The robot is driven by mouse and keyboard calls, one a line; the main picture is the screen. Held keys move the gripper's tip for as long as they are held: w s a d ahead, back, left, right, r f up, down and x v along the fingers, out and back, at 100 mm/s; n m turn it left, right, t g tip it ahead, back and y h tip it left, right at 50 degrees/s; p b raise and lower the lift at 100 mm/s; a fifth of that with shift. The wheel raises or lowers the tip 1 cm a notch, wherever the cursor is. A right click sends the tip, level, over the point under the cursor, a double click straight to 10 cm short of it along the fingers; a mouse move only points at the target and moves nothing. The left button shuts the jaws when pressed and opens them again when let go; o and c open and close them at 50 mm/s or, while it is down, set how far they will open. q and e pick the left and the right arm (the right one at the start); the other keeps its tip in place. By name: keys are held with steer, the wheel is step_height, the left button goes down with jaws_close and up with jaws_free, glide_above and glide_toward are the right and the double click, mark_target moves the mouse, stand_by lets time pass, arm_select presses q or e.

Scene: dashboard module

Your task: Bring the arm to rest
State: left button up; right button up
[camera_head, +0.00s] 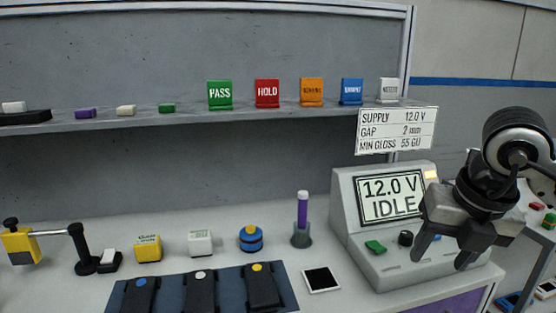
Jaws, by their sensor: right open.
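My right gripper (443,252) is at the right of the head view, with its arm coming in from the right edge. Its two fingers point down and are spread apart, with nothing seen between them. It hangs in front of the grey power supply (345,205), covering part of its right side. The supply's screen (390,198) reads 12.0 V IDLE. A green button (375,247) and a dark knob (405,238) show left of the fingers. I cannot tell whether the gripper touches the supply. My left gripper is not in view.
A blue mat (228,284) holds three black modules at the front. A shelf (190,118) with coloured signs runs behind.

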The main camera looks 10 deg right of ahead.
steer(key=s+a+f+n+g+y, duration=0.2)
steer(key=a+f+y, duration=0.15)
steer(key=a, duration=0.45)
steer(key=s+a+f+n+g+y, duration=0.2)
steer(key=a+y, duration=0.3)
steer(key=a, duration=0.3)
steer(key=a+r+m+t+y, duration=0.3)
steer(key=a+r+m+y, duration=0.2)
steer(key=a+y, duration=0.55)
steer(key=w+d+f+m+t+h, duration=0.35)
steer(key=f+m+t, duration=0.25)
steer(key=m+t, duration=0.3)
steer(key=w+d+f+m+t+h, duration=0.2)
steer(key=d+f+m+t+h, duration=0.35)
steer(key=m, duration=0.55)
steer(key=s+d+f+m+g+h, duration=0.1)
steer(key=s+f+m+g+h, duration=0.2)
steer(key=s+f, duration=0.3)
steer(key=s+d+f+m+g+h, duration=0.1)
steer(key=s+f+m+g+h, duration=0.2)
steer(key=f, duration=1.2)
steer(key=s+m+h, duration=0.1)
steer(key=s+m, duration=0.1)
steer(key=s, duration=0.1)
steer(key=shift+d+f, duration=0.15)
steer(key=shift+d, duration=0.2)
